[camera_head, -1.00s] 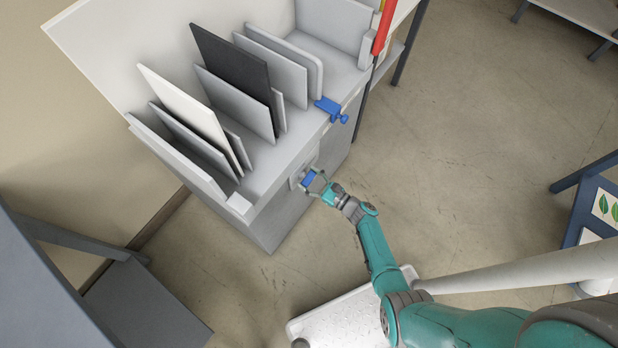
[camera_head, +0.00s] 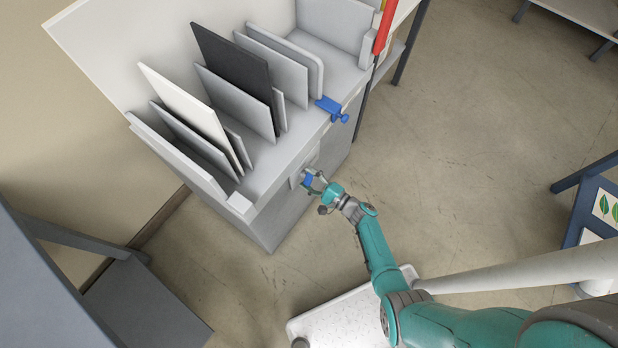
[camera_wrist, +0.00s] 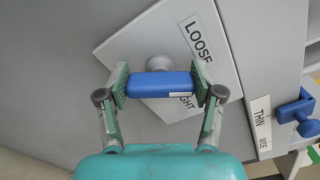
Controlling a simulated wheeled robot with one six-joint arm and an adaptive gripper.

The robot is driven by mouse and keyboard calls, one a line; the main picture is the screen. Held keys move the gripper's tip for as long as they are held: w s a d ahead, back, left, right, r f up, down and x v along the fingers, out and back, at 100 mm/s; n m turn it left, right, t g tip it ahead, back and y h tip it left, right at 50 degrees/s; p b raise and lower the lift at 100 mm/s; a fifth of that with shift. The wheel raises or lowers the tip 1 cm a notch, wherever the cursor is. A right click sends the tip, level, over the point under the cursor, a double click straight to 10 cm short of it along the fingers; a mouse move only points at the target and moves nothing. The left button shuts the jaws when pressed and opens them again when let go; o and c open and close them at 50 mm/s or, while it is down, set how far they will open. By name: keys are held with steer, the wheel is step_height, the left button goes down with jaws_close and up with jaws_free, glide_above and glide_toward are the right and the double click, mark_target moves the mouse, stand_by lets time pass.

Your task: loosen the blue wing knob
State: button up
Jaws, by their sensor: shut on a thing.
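The blue wing knob (camera_wrist: 160,85) sits on a grey boss in front of a pale plate (camera_wrist: 125,45) on the cabinet's front. The plate carries a label reading "LOOSE" (camera_wrist: 197,37) and a partly hidden one ending in "GHT". My gripper (camera_wrist: 161,87) is shut on the knob, one finger pad at each end of its bar. In the head view the knob (camera_head: 308,181) shows small and blue at the cabinet front, with my gripper (camera_head: 313,183) around it.
A blue clamp (camera_head: 332,109) sits on the cabinet's top edge, right of the knob. A label reading "THIN" (camera_wrist: 260,123) is near it in the wrist view. Several upright panels (camera_head: 235,75) stand in the cabinet's top. The floor (camera_head: 480,130) to the right is open.

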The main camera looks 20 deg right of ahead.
steer(key=n, duration=0.5)
steer(key=shift+f+n, duration=0.15)
steer(key=shift+n, duration=0.25)
steer(key=shift+a, duration=0.1)
stand_by(0.3)
steer(key=o, duration=1.2)
steer(key=shift+c, duration=0.2)
steer(key=v, duration=1.2)
